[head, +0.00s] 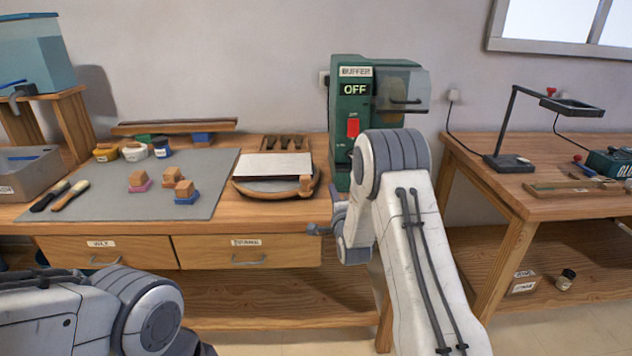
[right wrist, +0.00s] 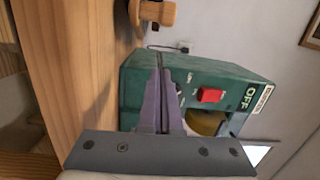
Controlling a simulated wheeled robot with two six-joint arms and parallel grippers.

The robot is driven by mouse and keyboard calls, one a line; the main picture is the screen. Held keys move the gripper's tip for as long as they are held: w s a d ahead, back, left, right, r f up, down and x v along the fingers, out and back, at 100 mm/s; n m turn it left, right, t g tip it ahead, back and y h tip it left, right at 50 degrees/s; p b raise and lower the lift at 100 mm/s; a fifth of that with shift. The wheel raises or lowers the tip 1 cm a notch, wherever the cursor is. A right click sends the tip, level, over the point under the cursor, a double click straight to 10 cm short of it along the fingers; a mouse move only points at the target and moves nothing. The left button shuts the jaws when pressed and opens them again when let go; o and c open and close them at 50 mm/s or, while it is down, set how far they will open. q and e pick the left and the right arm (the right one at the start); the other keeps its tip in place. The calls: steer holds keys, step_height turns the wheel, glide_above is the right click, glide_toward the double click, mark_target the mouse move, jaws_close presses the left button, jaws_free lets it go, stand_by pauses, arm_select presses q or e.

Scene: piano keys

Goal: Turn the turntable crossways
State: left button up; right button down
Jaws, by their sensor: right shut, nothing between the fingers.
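The turntable (head: 262,193) is a round wooden disc on the bench, left of the green buffer. A pale flat strip (head: 273,165) lies across its top, its long side running left to right. A wooden knob (head: 306,184) stands at its right front rim; what looks like this knob shows at the top of the right wrist view (right wrist: 158,12). My right gripper (head: 317,229) is at the bench's front edge, below and apart from the knob. Its fingers (right wrist: 160,60) are together and empty. My left arm enters at lower left; its gripper is out of view.
The green buffer (head: 350,105), marked OFF, stands close right of the turntable and beside my right arm. A grey mat (head: 105,200) with small blocks, jars and brushes lies left. Tools lie behind the turntable. A gap separates the right-hand table (head: 540,205).

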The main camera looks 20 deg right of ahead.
steer(key=w, duration=0.2)
steer(key=w+d, duration=0.1)
steer(key=w, duration=0.4)
steer(key=shift+w+d+r, duration=0.1)
steer(key=shift+w+d, duration=0.05)
steer(key=shift+w, duration=0.25)
steer(key=a+p, duration=0.1)
steer(key=a, duration=0.2)
steer(key=shift+w, duration=0.1)
steer(key=shift+a, duration=0.4)
